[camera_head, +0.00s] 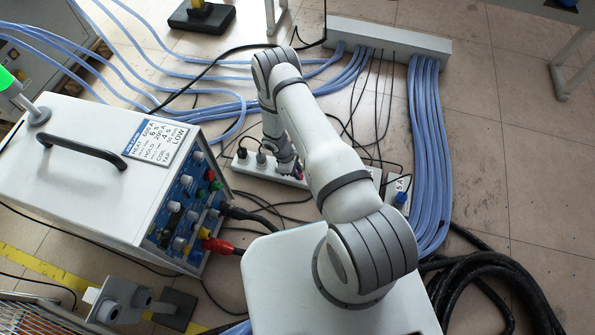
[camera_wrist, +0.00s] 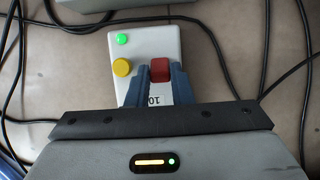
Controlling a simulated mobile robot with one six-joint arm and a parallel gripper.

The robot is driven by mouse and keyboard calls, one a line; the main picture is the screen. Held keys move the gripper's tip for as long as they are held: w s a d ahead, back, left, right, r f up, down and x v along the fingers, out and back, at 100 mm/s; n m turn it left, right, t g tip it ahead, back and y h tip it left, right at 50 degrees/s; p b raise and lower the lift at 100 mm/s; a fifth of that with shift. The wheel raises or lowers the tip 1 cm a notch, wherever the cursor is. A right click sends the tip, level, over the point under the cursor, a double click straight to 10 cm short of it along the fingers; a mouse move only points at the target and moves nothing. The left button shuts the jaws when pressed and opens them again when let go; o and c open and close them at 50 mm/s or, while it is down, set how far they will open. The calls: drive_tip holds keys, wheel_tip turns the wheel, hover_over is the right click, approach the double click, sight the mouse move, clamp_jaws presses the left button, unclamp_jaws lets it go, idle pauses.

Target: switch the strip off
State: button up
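The white power strip (camera_head: 262,169) lies on the floor between the heater cabinet and my arm, with dark plugs at its left part. My gripper (camera_head: 292,170) is down at the strip, partly hidden by my wrist in the head view. In the wrist view the strip's end (camera_wrist: 147,42) shows a lit green lamp (camera_wrist: 122,39), a round yellow button (camera_wrist: 122,67) and a red switch (camera_wrist: 160,70). The blue-grey fingertips (camera_wrist: 159,74) stand apart, one on each side of the red switch. I cannot tell whether they touch it. A label reading "10" is partly hidden.
The heater cabinet (camera_head: 90,150), with knobs and a red connector (camera_head: 217,246), stands at the left. A small box marked "5 A" (camera_head: 398,190) is right of my arm. Black cables cross the floor around the strip. Blue hoses (camera_head: 428,150) run at the right from a grey manifold (camera_head: 390,42).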

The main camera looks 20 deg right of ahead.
clamp_jaws()
